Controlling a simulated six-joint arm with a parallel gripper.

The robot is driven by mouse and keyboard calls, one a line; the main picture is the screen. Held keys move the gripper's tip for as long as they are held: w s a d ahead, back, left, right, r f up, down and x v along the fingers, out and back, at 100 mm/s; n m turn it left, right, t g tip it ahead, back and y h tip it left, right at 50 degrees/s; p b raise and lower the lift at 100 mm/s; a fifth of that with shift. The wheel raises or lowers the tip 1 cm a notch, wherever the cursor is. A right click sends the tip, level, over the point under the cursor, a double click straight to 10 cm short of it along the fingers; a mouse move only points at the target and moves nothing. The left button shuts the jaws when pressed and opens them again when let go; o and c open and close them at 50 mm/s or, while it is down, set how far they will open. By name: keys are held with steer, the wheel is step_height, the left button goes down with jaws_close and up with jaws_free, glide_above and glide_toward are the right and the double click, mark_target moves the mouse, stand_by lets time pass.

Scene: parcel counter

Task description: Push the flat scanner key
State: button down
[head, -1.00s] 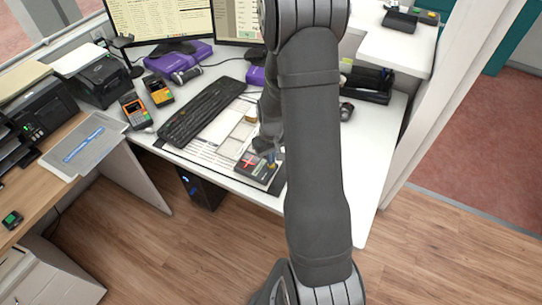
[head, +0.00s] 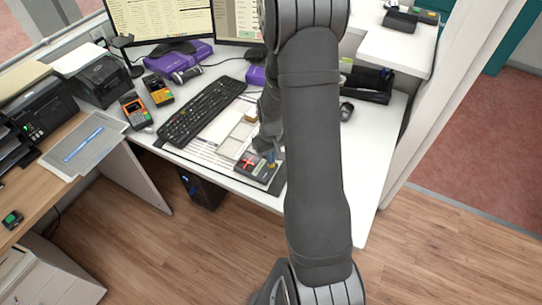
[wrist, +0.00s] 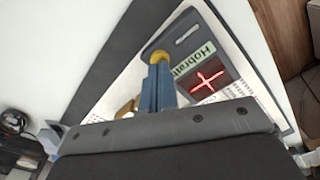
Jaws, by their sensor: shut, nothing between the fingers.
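The flat scanner (head: 257,169) is a dark slab with a glowing red cross on its window, lying at the front of the desk. In the wrist view its window (wrist: 207,78) shows beside a green name label. My gripper (wrist: 158,68) is shut and empty, its blue fingers pointing down over the scanner's far part. A round yellow piece (wrist: 160,57), seemingly the key, shows right at the fingertips and is partly hidden by them. I cannot tell whether they touch it. In the head view my arm hides part of the scanner's right side.
A black keyboard (head: 203,111) and pale trays (head: 238,138) lie left of and behind the scanner. Two card terminals (head: 136,111) stand further left. A black pen tray (head: 366,84) and a dark mouse (head: 346,111) are on the right. The desk's front right is clear.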

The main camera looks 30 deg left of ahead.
steer(key=shift+f, duration=0.7)
stand_by(0.9)
steer(key=shift+r, duration=0.75)
step_height(320, 180, up, 8)
steer(key=shift+f, duration=0.15)
stand_by(5.0)
